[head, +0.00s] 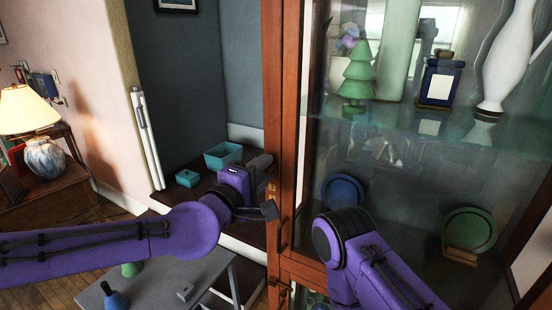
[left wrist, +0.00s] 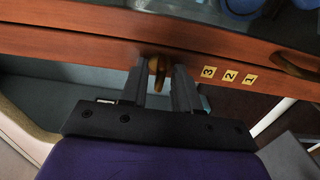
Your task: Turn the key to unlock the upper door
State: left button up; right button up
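The upper door (head: 289,110) of the cabinet is a tall glass pane in a reddish wood frame, and it looks closed. A brass key (left wrist: 157,66) stands out from the wood frame in the left wrist view. My left gripper (head: 270,208) is at the door's left stile in the head view. In the left wrist view its fingers (left wrist: 159,88) stand on either side of the key, with a small gap between them. The key is hidden behind the gripper in the head view. My right arm is in front of the glass; its gripper is out of view.
Labels 3, 2 and 1 (left wrist: 230,76) are on the frame beside the key. A dark door handle (head: 282,235) is just below the left gripper. A grey table (head: 150,285) with small objects stands low at left; a lamp (head: 27,112) is farther left.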

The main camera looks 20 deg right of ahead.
pick_arm(q)
grip_shut()
jog(key=n+b, duration=0.4)
jog(key=n, duration=1.3)
jog(key=shift+r, duration=0.15)
jog(key=shift+w+r, duration=0.1)
jog(key=shift+r, duration=0.1)
